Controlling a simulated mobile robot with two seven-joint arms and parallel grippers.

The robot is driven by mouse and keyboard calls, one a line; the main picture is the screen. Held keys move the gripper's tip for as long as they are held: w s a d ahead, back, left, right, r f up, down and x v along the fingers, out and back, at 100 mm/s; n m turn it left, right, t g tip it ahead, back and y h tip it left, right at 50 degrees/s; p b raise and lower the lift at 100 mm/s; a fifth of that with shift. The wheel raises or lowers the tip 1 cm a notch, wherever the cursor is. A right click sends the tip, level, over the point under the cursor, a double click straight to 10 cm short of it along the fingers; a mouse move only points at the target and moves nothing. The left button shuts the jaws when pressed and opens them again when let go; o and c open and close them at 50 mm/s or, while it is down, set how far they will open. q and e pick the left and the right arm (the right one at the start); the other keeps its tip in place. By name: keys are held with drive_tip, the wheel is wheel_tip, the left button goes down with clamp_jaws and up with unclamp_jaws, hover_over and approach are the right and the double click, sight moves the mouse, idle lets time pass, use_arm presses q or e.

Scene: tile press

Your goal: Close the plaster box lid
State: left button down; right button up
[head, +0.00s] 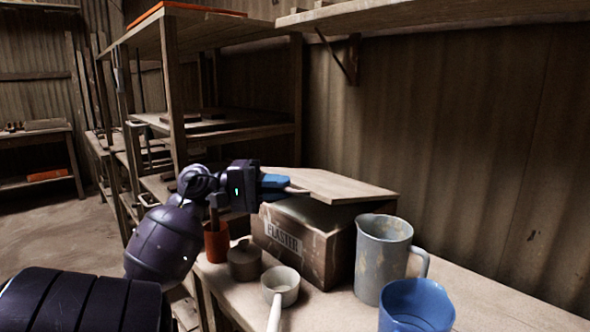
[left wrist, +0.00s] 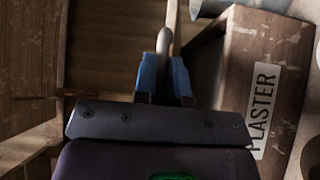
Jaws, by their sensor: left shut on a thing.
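The plaster box (head: 333,255) is a worn brown box with a PLASTER label, standing on the workbench. Its lid (head: 340,186) is a flat wooden board above the box top, with a gap showing under its near edge. My left gripper (head: 287,186) is at the lid's left side, its blue fingers shut on a slim pale handle. In the left wrist view the fingers (left wrist: 166,78) grip a rounded wooden handle (left wrist: 167,42), and the box (left wrist: 265,50) with its label is on the right. The box's inside is hidden. My right gripper is not in view.
On the workbench (head: 345,310), a grey jug (head: 382,262) stands right of the box and a blue mug (head: 415,306) nearer. Wooden shelves (head: 235,133) are behind.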

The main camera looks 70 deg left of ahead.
use_arm(q)
drive_tip(key=f, duration=0.2)
drive_tip(key=f+b, duration=0.1)
drive_tip(key=shift+s+f, duration=0.3)
drive_tip(key=shift+f, duration=0.05)
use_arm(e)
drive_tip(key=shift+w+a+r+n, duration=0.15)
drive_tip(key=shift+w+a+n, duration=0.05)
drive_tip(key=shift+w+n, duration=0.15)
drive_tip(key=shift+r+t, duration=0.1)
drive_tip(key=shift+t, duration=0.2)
use_arm(q)
drive_tip(key=c, duration=1.5)
unclamp_jaws()
drive_tip(key=shift+o, duration=0.2)
drive_tip(key=shift+w, duration=0.1)
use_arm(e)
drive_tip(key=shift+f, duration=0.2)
